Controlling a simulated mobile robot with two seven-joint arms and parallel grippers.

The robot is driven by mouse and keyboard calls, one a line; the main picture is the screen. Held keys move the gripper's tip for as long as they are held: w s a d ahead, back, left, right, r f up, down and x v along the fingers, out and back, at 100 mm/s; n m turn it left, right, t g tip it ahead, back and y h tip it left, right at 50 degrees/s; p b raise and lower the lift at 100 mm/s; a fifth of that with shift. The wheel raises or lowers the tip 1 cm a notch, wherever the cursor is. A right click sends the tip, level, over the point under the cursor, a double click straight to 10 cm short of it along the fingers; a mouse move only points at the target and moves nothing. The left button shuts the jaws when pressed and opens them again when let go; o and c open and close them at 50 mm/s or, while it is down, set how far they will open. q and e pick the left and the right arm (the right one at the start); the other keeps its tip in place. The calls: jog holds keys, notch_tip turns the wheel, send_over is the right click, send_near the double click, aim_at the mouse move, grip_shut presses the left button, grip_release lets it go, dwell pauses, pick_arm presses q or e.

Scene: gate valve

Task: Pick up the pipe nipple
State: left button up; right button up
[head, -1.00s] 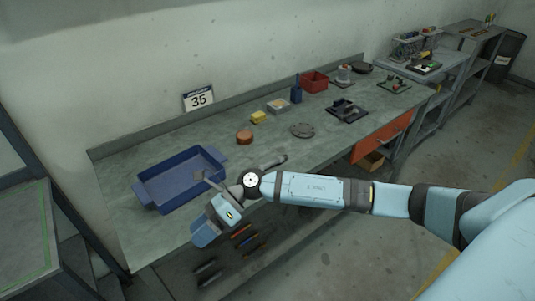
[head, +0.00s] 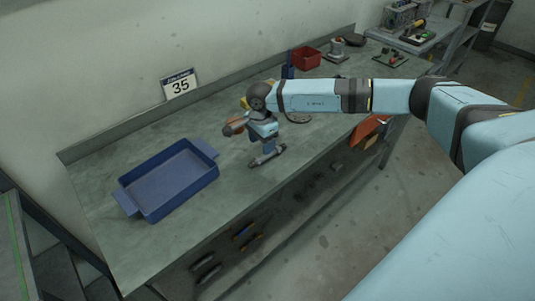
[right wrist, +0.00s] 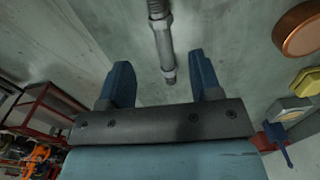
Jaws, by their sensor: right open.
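The pipe nipple (head: 267,157) is a grey metal pipe with threaded ends, lying on the workbench (head: 205,225) right of the blue tray (head: 182,180). My right gripper (head: 265,147) is over it, pointing down at the bench. In the right wrist view, the pipe nipple (right wrist: 164,45) runs lengthwise between the lines of the two blue fingers, its near end close to the gap. The right gripper (right wrist: 163,78) is open and empty there, with the fingers apart on either side. I cannot tell the exact height of the fingertips above the pipe. My left gripper is not in view.
A copper-coloured round part (head: 234,127) lies just left of the gripper, and a grey disc (head: 298,117) lies to its right. A red bin (head: 306,58) and a blue bottle (head: 287,68) stand farther back. The bench between tray and pipe is clear.

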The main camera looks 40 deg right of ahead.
aim_at(261, 157)
jog(key=shift+f, duration=0.85)
notch_tip(261, 157, down, 4)
jog(key=shift+w+a+f+p, duration=0.1)
jog(key=shift+a+p, duration=0.05)
jog(key=shift+p, duration=0.55)
jog(key=shift+f, duration=0.55)
jog(key=c, duration=1)
